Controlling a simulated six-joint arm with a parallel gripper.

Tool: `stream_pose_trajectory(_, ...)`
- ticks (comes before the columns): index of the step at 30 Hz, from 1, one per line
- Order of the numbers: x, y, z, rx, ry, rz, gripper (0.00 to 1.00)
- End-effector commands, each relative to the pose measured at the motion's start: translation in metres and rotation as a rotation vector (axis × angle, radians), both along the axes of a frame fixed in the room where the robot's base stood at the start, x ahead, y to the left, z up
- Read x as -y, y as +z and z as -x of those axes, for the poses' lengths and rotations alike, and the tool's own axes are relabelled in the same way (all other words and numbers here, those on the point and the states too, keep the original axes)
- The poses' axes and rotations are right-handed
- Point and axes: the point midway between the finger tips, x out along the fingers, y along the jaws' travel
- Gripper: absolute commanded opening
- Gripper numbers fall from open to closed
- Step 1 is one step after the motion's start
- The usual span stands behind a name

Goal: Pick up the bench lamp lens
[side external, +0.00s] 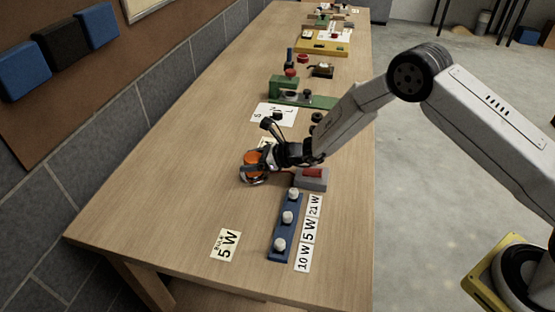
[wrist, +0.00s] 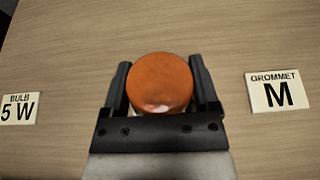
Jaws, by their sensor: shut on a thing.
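The bench lamp lens is a round orange disc (wrist: 160,82), seen between the two dark fingers of my gripper (wrist: 160,85) in the wrist view. In the side external view the orange lens (side external: 254,158) shows at the end of my gripper (side external: 255,168), over the wooden bench. My gripper is shut on the lens, with a finger on each side of it. Something pale shows just below the lens in the wrist view. I cannot tell whether the lens is clear of the bench top.
A blue strip with several white bulbs (side external: 287,217) lies beside wattage labels (side external: 308,234). A "5 W" card (side external: 226,245) lies nearer the front. A grey block with a red top (side external: 312,179) and a green fixture (side external: 300,93) stand close by. The bench's left side is clear.

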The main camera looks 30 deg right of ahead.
Motion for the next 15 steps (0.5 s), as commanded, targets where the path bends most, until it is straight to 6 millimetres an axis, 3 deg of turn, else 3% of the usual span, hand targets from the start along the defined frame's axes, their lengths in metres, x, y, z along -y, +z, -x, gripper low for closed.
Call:
stream_pose_trajectory(8, 0.0, 0.013, 0.0, 0.002, 0.001, 0.001, 0.2)
stream_pose_trajectory(15, 0.001, 0.038, 0.005, 0.001, -0.001, 0.0, 0.2)
